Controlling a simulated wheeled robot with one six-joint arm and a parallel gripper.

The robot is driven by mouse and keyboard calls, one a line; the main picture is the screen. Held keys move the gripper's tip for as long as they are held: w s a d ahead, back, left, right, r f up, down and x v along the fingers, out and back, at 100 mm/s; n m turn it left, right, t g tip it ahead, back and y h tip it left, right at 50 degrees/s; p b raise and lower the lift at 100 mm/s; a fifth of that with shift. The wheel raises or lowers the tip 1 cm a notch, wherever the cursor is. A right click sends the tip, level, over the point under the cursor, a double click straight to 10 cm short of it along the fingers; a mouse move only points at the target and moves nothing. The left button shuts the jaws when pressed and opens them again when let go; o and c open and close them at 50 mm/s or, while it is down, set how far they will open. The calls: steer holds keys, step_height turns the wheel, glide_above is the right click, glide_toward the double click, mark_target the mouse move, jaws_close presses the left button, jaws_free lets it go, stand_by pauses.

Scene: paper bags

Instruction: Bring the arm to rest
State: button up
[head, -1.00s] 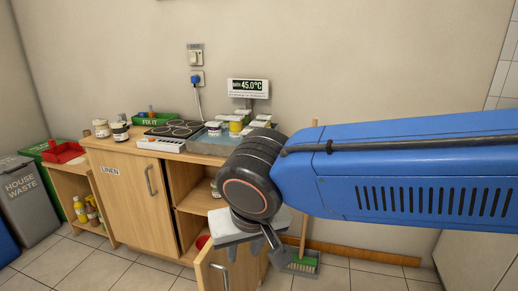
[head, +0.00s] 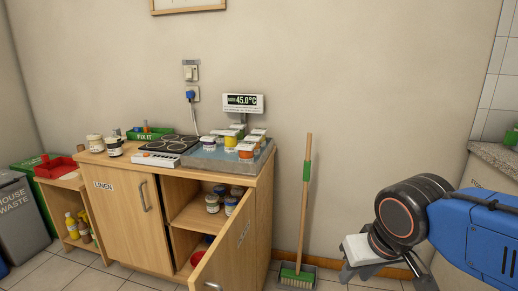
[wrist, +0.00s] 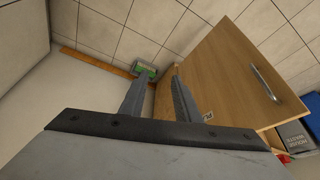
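My arm (head: 470,235) reaches in from the right edge of the head view, bent at its dark wrist joint. My gripper (wrist: 158,85) shows in the wrist view with its two grey fingers apart and nothing between them. In the head view its pale body hangs below the wrist joint, at the lower right, in front of bare wall and clear of the cabinet.
A wooden cabinet (head: 110,205) has its right door (head: 228,255) swung open, jars inside and a hob (head: 168,146) and tubs on top. A broom (head: 305,200) leans on the wall between cabinet and gripper. A counter (head: 492,160) stands at right.

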steer(key=s+d+f+m, duration=0.1)
steer(key=s+d+f, duration=0.2)
steer(key=d, duration=0.4)
steer(key=shift+s+d+f+h, duration=0.15)
steer(key=shift+s+d+h, duration=0.2)
steer(key=shift+s, duration=0.5)
